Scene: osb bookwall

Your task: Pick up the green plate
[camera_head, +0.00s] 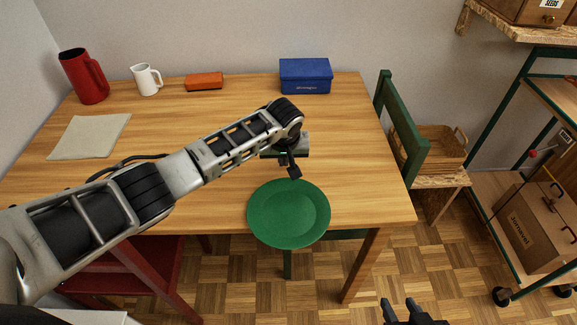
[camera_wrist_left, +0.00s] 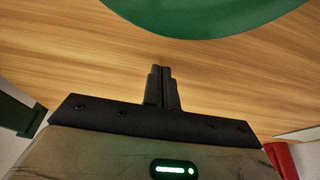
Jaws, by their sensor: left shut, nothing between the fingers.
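The green plate (camera_head: 288,213) lies near the front right of the wooden table, and its front part reaches past the table's front edge. My left gripper (camera_head: 296,174) is just behind the plate's back rim, pointing down at the table, apart from the plate. In the left wrist view its fingers (camera_wrist_left: 161,70) are together with nothing between them, and the green plate (camera_wrist_left: 205,12) shows at the top beyond the tips. My right gripper (camera_head: 401,309) is at the bottom edge of the head view, over the floor, its two fingers apart and empty.
On the table (camera_head: 357,180) stand a red pitcher (camera_head: 84,77), a white jug (camera_head: 146,80), an orange case (camera_head: 204,82) and a blue box (camera_head: 305,76); a cloth (camera_head: 88,136) lies left. A green chair (camera_head: 402,128) touches or nears the right edge. A shelf rack (camera_head: 545,150) stands right.

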